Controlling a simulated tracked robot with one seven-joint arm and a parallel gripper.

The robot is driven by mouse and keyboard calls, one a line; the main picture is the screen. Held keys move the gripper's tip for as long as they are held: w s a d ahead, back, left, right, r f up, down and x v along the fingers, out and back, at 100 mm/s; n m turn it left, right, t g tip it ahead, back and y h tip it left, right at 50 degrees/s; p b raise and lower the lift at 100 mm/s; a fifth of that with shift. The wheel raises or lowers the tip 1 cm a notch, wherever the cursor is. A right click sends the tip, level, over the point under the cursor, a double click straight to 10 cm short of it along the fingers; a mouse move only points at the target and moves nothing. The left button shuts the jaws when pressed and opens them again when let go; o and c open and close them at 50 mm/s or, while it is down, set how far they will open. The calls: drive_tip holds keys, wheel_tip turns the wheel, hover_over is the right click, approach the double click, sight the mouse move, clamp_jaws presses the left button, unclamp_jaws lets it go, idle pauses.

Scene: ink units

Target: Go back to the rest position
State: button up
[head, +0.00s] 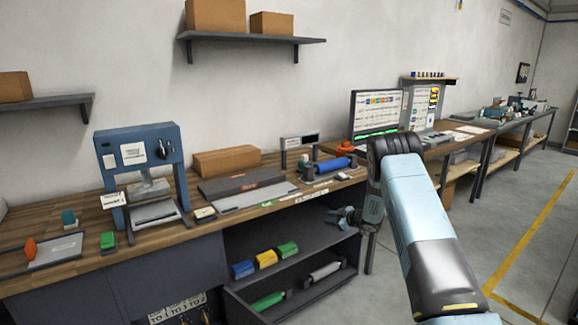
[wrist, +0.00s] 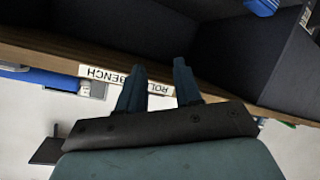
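My light-blue arm reaches up from the lower right of the head view and bends down at a black elbow. My gripper (head: 338,216) hangs in front of the bench's (head: 282,213) front edge, by the right end of the open shelf bay. In the wrist view my gripper (wrist: 159,66) shows two dark blue fingers set apart with nothing between them. Behind them is the bench edge with a white label (wrist: 105,74), upside down, reading "BENCH"; part of it is hidden by a finger. The gripper appears to touch nothing.
Blue, yellow and green units (head: 266,259) lie on the shelf below the bench top. A blue roller (head: 333,165), a blue press (head: 140,160) and a monitor (head: 375,113) stand on top. Open floor (head: 520,215) with a yellow line lies to the right.

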drive_tip(key=s+d+r+m+t+h, duration=0.1)
drive_tip(key=d+r+m+h, duration=0.15)
drive_tip(key=r, duration=0.85)
drive_tip(key=s+d+r+m+t+h, duration=0.2)
drive_tip(key=d+r+h, duration=0.1)
drive_tip(key=r, duration=0.8)
drive_tip(key=s+d+r+m+g+h, duration=0.1)
drive_tip(key=s+d+r+m+h, duration=0.1)
drive_tip(key=s+r, duration=0.5)
drive_tip(key=s+d+r+m+h, duration=0.2)
drive_tip(key=s+r+m, duration=0.1)
drive_tip(key=s+r, duration=0.45)
drive_tip(key=s+r+m+g+h, duration=0.1)
drive_tip(key=s+r+m+g, duration=0.15)
drive_tip(key=s, duration=0.85)
drive_tip(key=s+r+m+g+h, duration=0.1)
drive_tip(key=s+r, duration=0.3)
drive_tip(key=s, duration=0.7)
drive_tip(key=s+a+f+g+y, duration=0.1)
drive_tip(key=s+a+f, duration=0.1)
drive_tip(key=s, duration=1)
drive_tip(key=s+a+f+m+g+y, duration=0.1)
drive_tip(key=s+a+f, duration=0.1)
drive_tip(key=s, duration=0.9)
drive_tip(key=shift+s+a+f+m+g, duration=0.25)
drive_tip(key=shift+s+a+m+g, duration=0.05)
drive_tip(key=shift+s+g, duration=0.1)
